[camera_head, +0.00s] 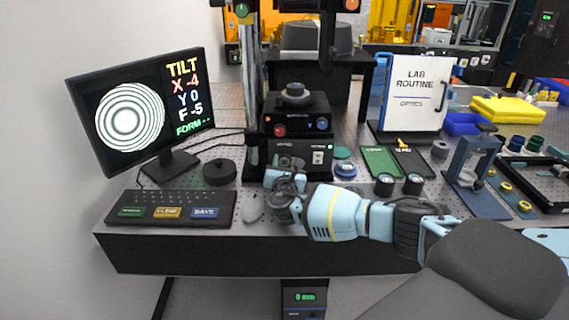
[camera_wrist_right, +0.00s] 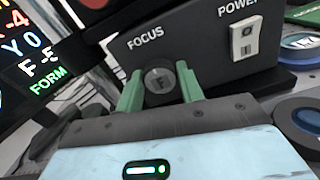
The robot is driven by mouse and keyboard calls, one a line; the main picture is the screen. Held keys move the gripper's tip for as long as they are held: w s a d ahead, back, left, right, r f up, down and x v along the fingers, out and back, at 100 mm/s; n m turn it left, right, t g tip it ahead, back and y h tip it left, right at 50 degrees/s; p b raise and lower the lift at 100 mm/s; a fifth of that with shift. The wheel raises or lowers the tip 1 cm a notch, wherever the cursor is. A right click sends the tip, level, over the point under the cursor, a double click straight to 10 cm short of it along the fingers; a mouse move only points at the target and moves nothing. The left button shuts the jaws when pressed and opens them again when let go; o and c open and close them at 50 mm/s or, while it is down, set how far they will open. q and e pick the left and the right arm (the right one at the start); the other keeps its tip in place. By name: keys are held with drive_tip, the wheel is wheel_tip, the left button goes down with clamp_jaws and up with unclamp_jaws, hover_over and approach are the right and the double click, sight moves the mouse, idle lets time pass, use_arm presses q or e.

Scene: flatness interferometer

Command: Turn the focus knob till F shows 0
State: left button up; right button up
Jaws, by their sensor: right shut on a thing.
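The monitor (camera_head: 143,108) at the left shows pale rings and the readings TILT X -4, Y 0, F -5 and FORM --. In the right wrist view the F -5 reading (camera_wrist_right: 38,70) shows at the left edge. In the head view my right gripper (camera_head: 285,185) hides the knob. My left gripper is not in view.
A POWER switch (camera_wrist_right: 244,37) is right of the knob. A keyboard (camera_head: 170,208), a mouse (camera_head: 252,208) and a black round puck (camera_head: 219,172) are left of my right gripper. Green and black trays (camera_head: 381,162), a blue stand (camera_head: 470,180) and a LAB ROUTINE sign (camera_head: 414,92) are to the right.

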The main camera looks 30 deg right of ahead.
drive_tip(key=shift+m, duration=0.4)
drive_tip(key=m, duration=0.2)
drive_tip(key=shift+f+m, duration=0.15)
drive_tip(key=shift+m, duration=0.25)
drive_tip(key=m, duration=0.3)
drive_tip(key=shift+f+m+b, duration=0.1)
drive_tip(key=shift+m+b, duration=0.3)
drive_tip(key=m+b, duration=0.1)
drive_tip(key=m, duration=0.4)
drive_tip(key=shift+f, duration=0.1)
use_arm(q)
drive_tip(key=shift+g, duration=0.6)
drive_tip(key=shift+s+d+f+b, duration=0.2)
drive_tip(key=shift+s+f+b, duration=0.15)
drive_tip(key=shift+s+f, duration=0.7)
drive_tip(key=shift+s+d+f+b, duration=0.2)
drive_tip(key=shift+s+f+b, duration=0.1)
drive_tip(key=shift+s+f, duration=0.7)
use_arm(e)
drive_tip(key=shift+m, duration=1.1)
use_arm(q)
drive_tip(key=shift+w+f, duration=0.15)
use_arm(e)
drive_tip(key=shift+d+r, duration=0.1)
drive_tip(key=shift+r, duration=0.1)
drive_tip(key=o, duration=1)
